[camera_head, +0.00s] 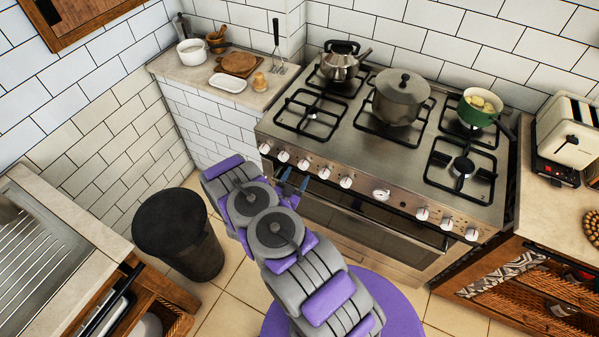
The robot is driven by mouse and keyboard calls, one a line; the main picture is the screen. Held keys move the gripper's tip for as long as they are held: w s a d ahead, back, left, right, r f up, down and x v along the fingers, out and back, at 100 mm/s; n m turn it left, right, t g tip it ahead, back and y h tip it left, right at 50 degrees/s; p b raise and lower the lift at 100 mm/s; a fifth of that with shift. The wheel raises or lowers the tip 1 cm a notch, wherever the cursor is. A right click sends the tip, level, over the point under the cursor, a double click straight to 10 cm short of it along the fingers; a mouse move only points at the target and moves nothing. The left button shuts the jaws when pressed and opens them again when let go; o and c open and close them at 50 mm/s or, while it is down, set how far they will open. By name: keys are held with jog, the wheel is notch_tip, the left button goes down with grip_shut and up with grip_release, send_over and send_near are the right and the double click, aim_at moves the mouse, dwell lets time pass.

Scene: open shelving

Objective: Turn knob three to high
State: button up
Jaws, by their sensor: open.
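The stove (330,150) has a row of white knobs along its front panel, several left of a round dial (381,194) and three right of it. The third knob from the left (303,164) is on the left part of the panel. No knob numbers or settings are readable. My gripper (293,182) is in front of the panel, its two blue fingertips apart, open and empty. In the picture the fingertips sit just below the second and third knobs; I cannot tell whether they touch anything. My arm hides part of the oven front.
A kettle (341,62), a lidded pot (401,98) and a green pan (479,108) stand on the stove. A dark bin (178,235) stands left of my arm. A counter (263,98) adjoins the stove's left side. A toaster (566,140) is on the right counter.

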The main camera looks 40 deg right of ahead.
aim_at(302, 168)
jog(key=shift+x, duration=1.7)
jog(key=shift+c, duration=0.4)
jog(key=c, duration=1)
